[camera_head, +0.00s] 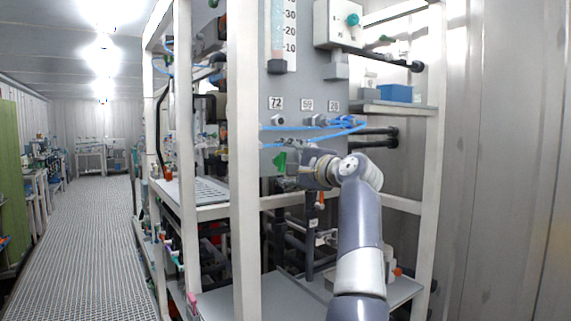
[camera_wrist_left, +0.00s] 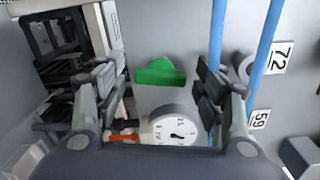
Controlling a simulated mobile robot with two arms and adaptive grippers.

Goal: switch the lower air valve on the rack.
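A green valve handle (camera_head: 280,160) sits low on the grey rack panel (camera_head: 335,95), below the number labels. In the left wrist view the green handle (camera_wrist_left: 160,73) lies crosswise, between the tips of my left gripper (camera_wrist_left: 160,82). Its fingers are open, with a gap on each side of the handle. I cannot tell how deep the handle sits between them. In the head view my left gripper (camera_head: 297,168) is just right of the handle, partly hiding the panel. A round white dial (camera_wrist_left: 173,131) shows nearer the palm. My right gripper is not in view.
Blue tubes (camera_head: 320,131) run across the panel just above my gripper. A white rack post (camera_head: 243,160) stands left of the handle. A teal knob (camera_head: 352,19) is on a box higher up. Dark pipes lie below. The grated aisle (camera_head: 85,240) at left is clear.

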